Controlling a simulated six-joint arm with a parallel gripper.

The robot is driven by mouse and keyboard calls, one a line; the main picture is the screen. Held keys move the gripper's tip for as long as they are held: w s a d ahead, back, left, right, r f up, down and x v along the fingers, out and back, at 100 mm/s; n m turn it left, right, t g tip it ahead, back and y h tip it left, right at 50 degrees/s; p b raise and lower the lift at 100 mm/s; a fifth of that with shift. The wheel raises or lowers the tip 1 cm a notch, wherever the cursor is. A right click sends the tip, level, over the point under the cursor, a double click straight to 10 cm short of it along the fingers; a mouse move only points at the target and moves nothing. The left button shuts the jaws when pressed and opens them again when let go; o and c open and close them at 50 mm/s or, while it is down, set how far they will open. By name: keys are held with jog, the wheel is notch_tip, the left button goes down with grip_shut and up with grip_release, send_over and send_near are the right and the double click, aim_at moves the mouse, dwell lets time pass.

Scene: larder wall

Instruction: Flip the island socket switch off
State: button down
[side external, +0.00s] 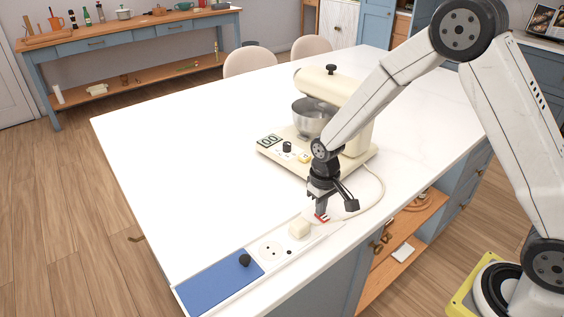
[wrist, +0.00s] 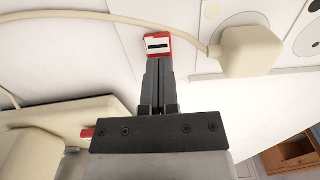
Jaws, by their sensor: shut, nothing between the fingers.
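The island socket switch is a small red rocker (side external: 322,218) at the far end of the white socket strip (side external: 272,250) on the island top. In the wrist view the red switch (wrist: 157,46) shows a white face with a black bar. My gripper (side external: 320,212) points down at the switch, its fingers shut and empty. In the wrist view the fingertips (wrist: 158,62) are at the switch's near edge; I cannot tell whether they touch it. A cream plug (side external: 299,228) sits in the socket beside the switch, and also shows in the wrist view (wrist: 248,50).
The cream stand mixer (side external: 357,95) with a steel bowl (side external: 312,117) stands just behind my gripper. The plug's cord (wrist: 140,20) runs close by the switch. A blue panel (side external: 218,286) and a black knob (side external: 245,260) lie nearer. The island's left side is clear.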

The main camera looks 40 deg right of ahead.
jog(key=shift+s+f, duration=0.1)
jog(key=shift+r, duration=3.5)
jog(key=s+d+r+t, duration=0.1)
jog(key=s, duration=0.5)
jog(key=s+d+r+t, duration=0.1)
jog(key=s, duration=0.6)
jog(key=shift+s+d+r+t, duration=0.25)
jog(key=shift+t, duration=0.05)
